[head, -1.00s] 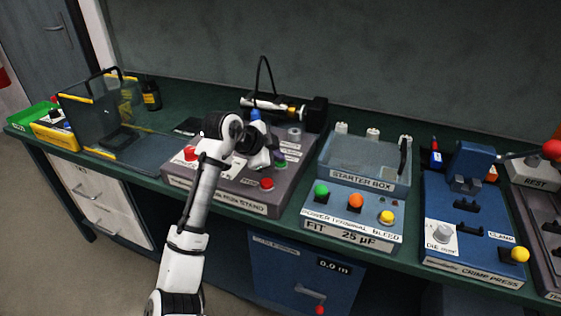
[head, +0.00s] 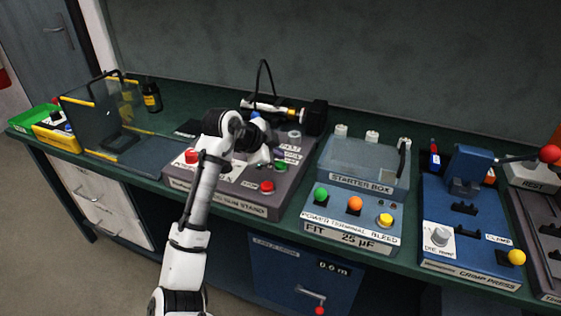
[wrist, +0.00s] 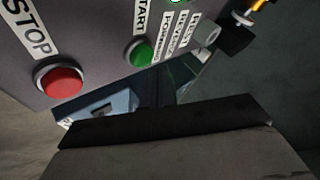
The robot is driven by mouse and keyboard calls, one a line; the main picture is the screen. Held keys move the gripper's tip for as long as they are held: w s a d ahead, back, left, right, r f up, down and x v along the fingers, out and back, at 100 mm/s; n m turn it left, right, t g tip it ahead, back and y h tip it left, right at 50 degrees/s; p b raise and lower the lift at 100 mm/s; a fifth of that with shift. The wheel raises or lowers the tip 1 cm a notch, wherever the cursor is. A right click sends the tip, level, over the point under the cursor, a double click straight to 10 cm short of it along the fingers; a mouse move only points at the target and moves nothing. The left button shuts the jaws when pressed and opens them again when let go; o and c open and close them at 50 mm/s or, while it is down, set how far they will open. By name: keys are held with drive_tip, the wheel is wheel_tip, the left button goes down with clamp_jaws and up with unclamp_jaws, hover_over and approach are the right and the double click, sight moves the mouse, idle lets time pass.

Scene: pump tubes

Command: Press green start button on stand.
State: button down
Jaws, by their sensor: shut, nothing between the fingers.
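The pump stand (head: 222,200) is a grey console on the bench. Its green start button (head: 281,167) sits on the right part of the top, just right of my gripper (head: 262,157). In the wrist view the green button (wrist: 140,52) shows beside a START label and stands raised. A red stop button (wrist: 62,82) is to its left in that view. My gripper is shut and empty, above the stand. In the wrist view its dark body fills the lower part, apart from the green button in the picture. I cannot tell the height gap.
A second red button (head: 192,156) is at the stand's left. A pump with a black cable (head: 285,108) lies behind my gripper. The blue crimp press (head: 470,215) is farther right.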

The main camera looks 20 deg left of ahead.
sight(277, 165)
drive_tip(key=shift+r+p, duration=1.7)
drive_tip(key=shift+r, duration=0.85)
drive_tip(key=shift+f, duration=0.1)
